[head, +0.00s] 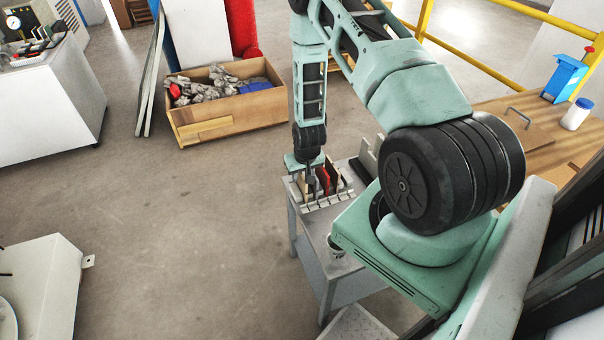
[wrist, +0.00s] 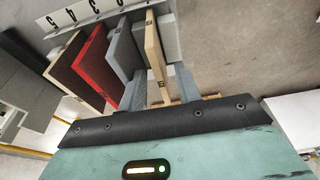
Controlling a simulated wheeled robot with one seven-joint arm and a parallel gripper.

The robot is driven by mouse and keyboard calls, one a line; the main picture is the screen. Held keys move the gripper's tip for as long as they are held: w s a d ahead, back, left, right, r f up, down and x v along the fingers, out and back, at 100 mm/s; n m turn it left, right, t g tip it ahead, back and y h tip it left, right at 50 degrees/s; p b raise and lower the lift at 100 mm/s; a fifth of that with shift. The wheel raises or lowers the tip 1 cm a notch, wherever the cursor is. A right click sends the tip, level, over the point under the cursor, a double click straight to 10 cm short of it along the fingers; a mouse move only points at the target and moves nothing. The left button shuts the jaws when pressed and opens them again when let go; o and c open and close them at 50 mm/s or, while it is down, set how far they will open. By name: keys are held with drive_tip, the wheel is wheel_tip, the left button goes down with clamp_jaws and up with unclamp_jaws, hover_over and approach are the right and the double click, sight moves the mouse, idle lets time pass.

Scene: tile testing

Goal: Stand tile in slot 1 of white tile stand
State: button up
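A thin beige tile (wrist: 155,58) stands on edge at the right end of the row in the white tile stand (wrist: 62,18), in the wrist view. My gripper (wrist: 161,88) has one finger on each side of this tile, and narrow gaps seem to show between tile and fingers. A red tile (wrist: 97,66), a dark brown tile (wrist: 76,56) and grey tiling (wrist: 121,52) stand to its left. Black numerals mark the stand; I cannot read a 1 by the beige tile. In the head view my gripper (head: 312,188) is low over the stand (head: 330,202), and partly hides the tiles.
The stand is on a small grey table (head: 345,268), with a dark block (head: 362,170) behind. A wooden bench (head: 560,130) is at the right. A wooden crate of scrap (head: 225,125) stands on the floor behind; the floor left of the table is clear.

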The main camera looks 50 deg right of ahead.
drive_tip(key=b+v, duration=0.1)
drive_tip(key=v, duration=1.6)
drive_tip(key=shift+r, duration=0.2)
